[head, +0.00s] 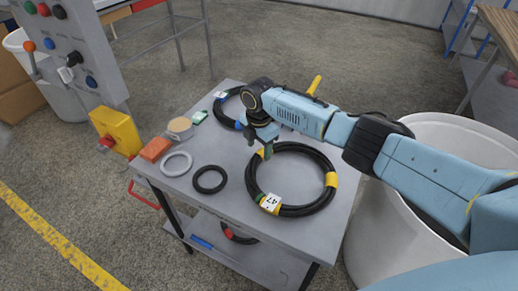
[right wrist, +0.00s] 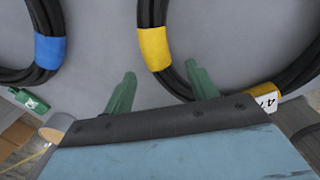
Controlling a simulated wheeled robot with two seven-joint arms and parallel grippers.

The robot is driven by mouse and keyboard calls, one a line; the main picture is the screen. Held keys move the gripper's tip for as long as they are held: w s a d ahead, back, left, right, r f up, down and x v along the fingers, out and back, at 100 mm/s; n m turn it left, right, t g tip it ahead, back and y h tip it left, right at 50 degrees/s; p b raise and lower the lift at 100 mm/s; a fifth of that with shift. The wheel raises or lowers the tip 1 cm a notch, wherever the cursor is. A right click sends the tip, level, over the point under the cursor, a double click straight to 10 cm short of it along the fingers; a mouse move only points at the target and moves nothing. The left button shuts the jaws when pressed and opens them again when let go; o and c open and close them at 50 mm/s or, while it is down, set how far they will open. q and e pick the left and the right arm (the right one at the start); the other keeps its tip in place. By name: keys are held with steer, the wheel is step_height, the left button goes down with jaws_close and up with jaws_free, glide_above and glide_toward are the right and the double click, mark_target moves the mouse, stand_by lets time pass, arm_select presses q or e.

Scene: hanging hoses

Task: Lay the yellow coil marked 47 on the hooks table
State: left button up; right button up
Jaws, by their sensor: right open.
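The coil marked 47 (head: 329,203) is a black hose ring with yellow bands and a white "47" tag (head: 270,203). It lies flat on the grey table top (head: 225,215), and part shows in the right wrist view (right wrist: 154,48). My right gripper (head: 267,153) is open and empty, fingers pointing down at the coil's far-left edge, by a yellow band. In the right wrist view its green fingers (right wrist: 160,88) are apart, the right one overlapping the hose; I cannot tell whether it touches. My left gripper is not in view.
A blue-banded coil (right wrist: 50,50) lies behind, partly hidden by my arm. A grey ring (head: 176,163), a black ring (head: 210,180), an orange block (head: 155,149) and a round tan-topped item (head: 180,126) lie left. A white bin (head: 385,240) stands right.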

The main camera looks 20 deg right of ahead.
step_height(320, 180, up, 18)
steer(key=p, duration=1)
steer(key=shift+s+a+r, duration=0.15)
steer(key=shift+s+r, duration=0.05)
steer(key=shift+s, duration=0.05)
stand_by(0.6)
